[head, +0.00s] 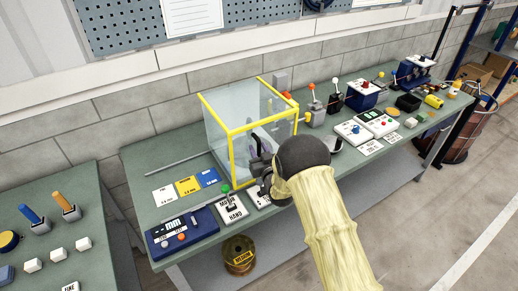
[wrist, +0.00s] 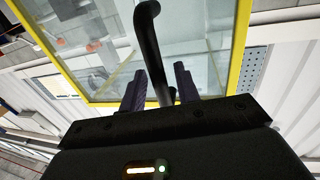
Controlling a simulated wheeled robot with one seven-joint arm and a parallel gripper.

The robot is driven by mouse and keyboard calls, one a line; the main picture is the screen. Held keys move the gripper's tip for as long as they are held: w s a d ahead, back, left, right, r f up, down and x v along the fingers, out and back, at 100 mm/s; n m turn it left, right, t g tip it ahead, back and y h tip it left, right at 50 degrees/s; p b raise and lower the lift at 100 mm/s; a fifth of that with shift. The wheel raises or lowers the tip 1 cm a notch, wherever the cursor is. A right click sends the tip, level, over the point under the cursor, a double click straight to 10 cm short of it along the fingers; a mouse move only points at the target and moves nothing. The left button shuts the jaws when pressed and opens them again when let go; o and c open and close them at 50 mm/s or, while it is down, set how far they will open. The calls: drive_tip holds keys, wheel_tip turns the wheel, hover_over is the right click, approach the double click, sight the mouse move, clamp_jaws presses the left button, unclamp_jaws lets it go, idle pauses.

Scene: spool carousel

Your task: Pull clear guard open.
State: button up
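The clear guard (head: 230,150) is a see-through box with yellow edges on the green bench, and it looks closed. In the wrist view its yellow frame (wrist: 238,50) and clear panel fill the upper part. A black bar handle (wrist: 147,38) stands out from the guard. My gripper (wrist: 160,80) is at the handle, with one dark finger on each side of the bar. Narrow gaps seem to show between the fingers and the bar, so it looks open around it.
A blue meter box (head: 182,232), cards (head: 187,186) and a "MOTOR HAND" plate (head: 232,207) lie in front of the guard. A rail (head: 178,162) lies left of the guard.

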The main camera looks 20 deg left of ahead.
clamp_jaws()
drive_tip(key=shift+s, duration=0.1)
